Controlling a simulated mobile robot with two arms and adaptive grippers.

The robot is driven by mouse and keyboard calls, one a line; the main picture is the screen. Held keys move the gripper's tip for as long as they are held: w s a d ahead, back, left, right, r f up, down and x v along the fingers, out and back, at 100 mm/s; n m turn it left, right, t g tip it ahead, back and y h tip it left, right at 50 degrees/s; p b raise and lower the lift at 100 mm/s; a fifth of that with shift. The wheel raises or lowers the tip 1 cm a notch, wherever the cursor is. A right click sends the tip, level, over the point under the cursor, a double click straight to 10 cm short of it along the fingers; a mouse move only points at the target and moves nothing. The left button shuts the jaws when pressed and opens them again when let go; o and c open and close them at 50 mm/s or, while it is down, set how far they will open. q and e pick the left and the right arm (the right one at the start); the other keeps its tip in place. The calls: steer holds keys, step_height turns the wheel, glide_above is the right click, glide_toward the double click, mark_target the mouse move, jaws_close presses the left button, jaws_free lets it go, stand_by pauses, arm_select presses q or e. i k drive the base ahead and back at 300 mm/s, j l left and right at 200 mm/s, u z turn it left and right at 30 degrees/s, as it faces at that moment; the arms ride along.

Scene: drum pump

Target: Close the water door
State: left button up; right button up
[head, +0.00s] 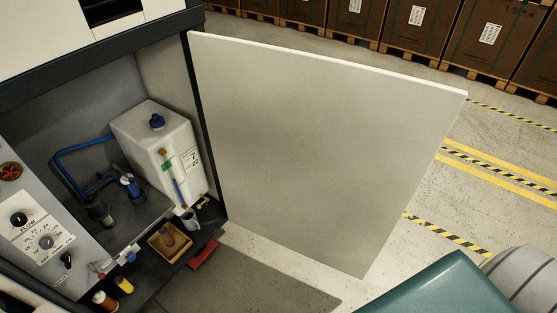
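The water door (310,150) is a large plain grey-white panel with a pale top edge. It stands wide open, swung out to the right from the right side of the cabinet. Its hinge side meets the dark cabinet post (209,130), and its free edge is at the far right, above the floor. The open compartment shows a white water tank (160,150) with a blue cap. Neither gripper shows. A teal and grey part of my own body is at the bottom right, near the door's lower free corner.
Inside the cabinet are blue piping (80,153), a control panel with knobs (42,235) and a yellow tray (169,242). A red object (202,255) lies by the cabinet's lower edge. A grey mat (250,283) lies in front. Brown crates (425,30) line the back; striped floor is clear.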

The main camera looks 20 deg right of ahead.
mark_target(321, 158)
steer(key=l+u, duration=0.1)
steer(key=l, duration=0.3)
steer(key=k+l+u, duration=0.15)
steer(key=l, duration=0.25)
steer(key=k+l+u, duration=0.1)
steer(key=l, duration=0.3)
steer(key=k+l+u, duration=0.15)
steer(key=l, duration=0.25)
steer(key=k+l+u, duration=0.1)
steer(key=l, duration=0.25)
steer(key=k+l+u, duration=0.1)
steer(key=l, duration=0.25)
steer(key=l+u, duration=0.2)
steer(key=l, duration=0.25)
steer(key=k+l+u, duration=0.2)
steer(key=l, duration=0.2)
steer(key=l+u, duration=0.15)
steer(key=l, duration=0.3)
steer(key=k+l+u, duration=0.2)
steer(key=l, duration=0.2)
steer(key=i+l, duration=0.05)
